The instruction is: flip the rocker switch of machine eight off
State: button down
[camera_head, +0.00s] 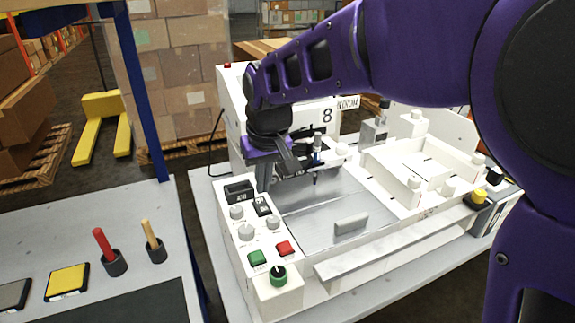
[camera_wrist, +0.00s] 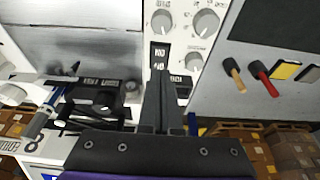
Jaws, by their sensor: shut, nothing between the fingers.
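Machine eight (camera_head: 327,115) is a white pen plotter with an "8" label, standing in the middle of the head view. Its rocker switch (camera_head: 262,207) is a small black piece with white marks on the left control panel, below a black display (camera_head: 239,191). My gripper (camera_head: 264,189) is shut and empty, pointing down just above the rocker.
A grey plate (camera_head: 335,215) is to the right. A side table (camera_head: 150,200) with red and wooden-coloured handles stands left.

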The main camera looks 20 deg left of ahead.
aim_at(260, 200)
jog(key=v, duration=0.9)
jog(key=shift+s+d+p, duration=0.2)
jog(key=shift+s+p, duration=0.05)
jog(key=shift+p, duration=0.15)
jog(key=w+n, duration=0.1)
jog(key=n, duration=0.5)
jog(key=w+a+n, duration=0.1)
jog(key=n, duration=0.5)
jog(key=w+a+r+n+g, duration=0.1)
jog(key=n, duration=0.5)
jog(key=shift+a+h, duration=0.1)
jog(key=shift+h, duration=0.3)
jog(key=shift+f, duration=0.15)
jog(key=f, duration=0.4)
jog(key=w+a+f+b, duration=0.1)
jog(key=f, duration=0.4)
jog(key=f+b, duration=0.1)
jog(key=f, duration=0.3)
jog(key=shift+w+a+f, duration=0.2)
jog(key=shift+w+f, duration=0.15)
jog(key=shift+r, duration=0.1)
